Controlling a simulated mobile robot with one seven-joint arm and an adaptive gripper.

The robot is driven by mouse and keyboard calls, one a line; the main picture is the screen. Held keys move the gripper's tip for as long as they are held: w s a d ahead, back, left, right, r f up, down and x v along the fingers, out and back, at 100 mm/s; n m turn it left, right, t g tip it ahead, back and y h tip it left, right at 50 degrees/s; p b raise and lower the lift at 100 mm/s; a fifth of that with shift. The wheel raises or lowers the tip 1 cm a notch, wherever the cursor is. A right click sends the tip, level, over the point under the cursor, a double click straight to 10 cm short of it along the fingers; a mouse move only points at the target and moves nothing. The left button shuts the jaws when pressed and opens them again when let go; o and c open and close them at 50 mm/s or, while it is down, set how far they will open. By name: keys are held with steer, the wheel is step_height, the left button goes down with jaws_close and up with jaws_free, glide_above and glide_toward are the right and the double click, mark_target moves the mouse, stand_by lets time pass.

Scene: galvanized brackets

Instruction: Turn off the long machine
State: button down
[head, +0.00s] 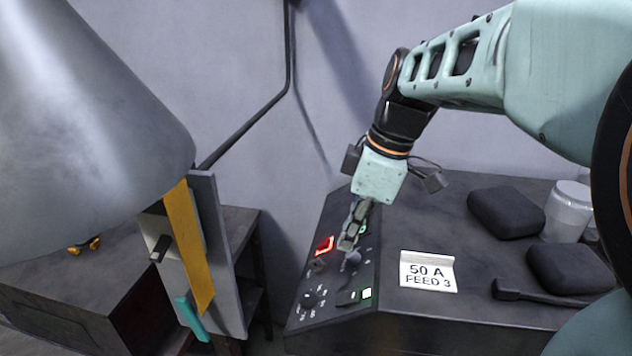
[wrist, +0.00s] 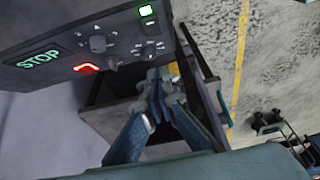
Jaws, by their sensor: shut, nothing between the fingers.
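A dark sloped control panel (head: 330,318) runs along the left edge of a long dark cabinet (head: 440,225). It carries a red-lit part (head: 324,246), a dial knob with markings (head: 309,299), a green-lit square (head: 367,293) beside a dark rocker-like control (head: 348,297), and a round dark knob (head: 353,259). My gripper (head: 346,248) is shut and empty, its tips over the panel close to the round knob; contact is unclear.
A "50 A FEED 3" sign (head: 428,271) stands on the cabinet, with dark pads (head: 505,212), a pale jar (head: 567,212) and a black handled tool (head: 535,299) to the right. A grey upright plate with a yellow strip (head: 190,245) and large grey cone (head: 80,130) stand left.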

steer(key=b, duration=0.8)
glide_above(337, 300)
steer(key=a, duration=0.1)
steer(key=x, duration=0.3)
steer(key=d+x, duration=0.1)
steer(key=x, duration=0.3)
steer(key=d+x, duration=0.1)
steer(key=x, duration=0.2)
steer(key=shift+s+d+f, duration=0.1)
steer(key=shift+s+f, duration=0.05)
steer(key=shift+f, duration=0.35)
steer(key=shift+s+d+f+b, duration=0.2)
steer(key=shift+d+f+b, duration=0.15)
steer(key=shift+d+f, duration=0.65)
steer(key=shift+f, duration=0.25)
steer(key=shift+s, duration=0.1)
steer(key=shift+f+h, duration=0.35)
steer(key=shift+h, duration=0.05)
steer(key=shift+a, duration=0.1)
